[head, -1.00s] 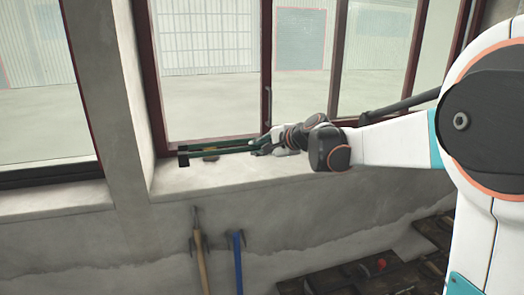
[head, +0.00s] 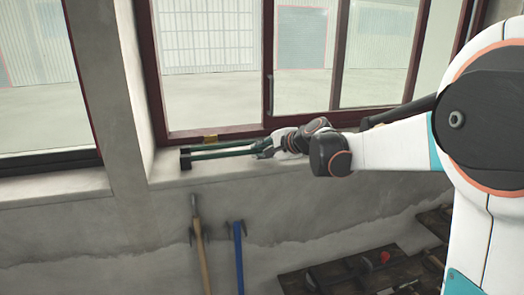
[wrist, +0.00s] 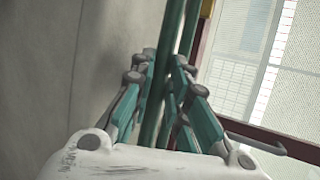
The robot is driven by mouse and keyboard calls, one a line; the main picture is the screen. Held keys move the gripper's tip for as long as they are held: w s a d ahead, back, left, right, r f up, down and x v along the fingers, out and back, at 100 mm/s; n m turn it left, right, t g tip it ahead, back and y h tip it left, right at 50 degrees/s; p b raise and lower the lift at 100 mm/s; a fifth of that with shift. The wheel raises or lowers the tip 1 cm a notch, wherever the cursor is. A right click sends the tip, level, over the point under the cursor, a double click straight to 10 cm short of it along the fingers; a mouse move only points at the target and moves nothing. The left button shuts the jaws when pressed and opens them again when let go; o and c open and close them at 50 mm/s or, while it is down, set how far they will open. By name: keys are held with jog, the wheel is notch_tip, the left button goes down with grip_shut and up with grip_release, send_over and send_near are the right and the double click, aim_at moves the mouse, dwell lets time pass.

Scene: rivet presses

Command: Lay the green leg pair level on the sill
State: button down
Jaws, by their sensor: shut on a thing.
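The green leg pair (head: 222,149) shows as two thin green bars with a dark end piece at the left. It lies along the window, over or on the pale sill (head: 165,176). I cannot tell whether it touches the sill along its length. In the head view the bars look nearly level, rising slightly to the right. My gripper (head: 264,149) is shut on the right end of the pair. In the wrist view the green bars (wrist: 160,110) run between the fingers of my gripper (wrist: 163,75), and the far end is out of frame.
The dark red window frame (head: 240,131) stands close behind the pair, with a yellow piece (head: 210,138) on its lower rail. A wooden-handled tool (head: 200,250) and a blue-handled tool (head: 239,258) lean below the sill. The sill left of the pair is clear.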

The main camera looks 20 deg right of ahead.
jog(key=c, duration=1.5)
grip_release()
jog(key=shift+o, duration=0.2)
jog(key=v, duration=1.2)
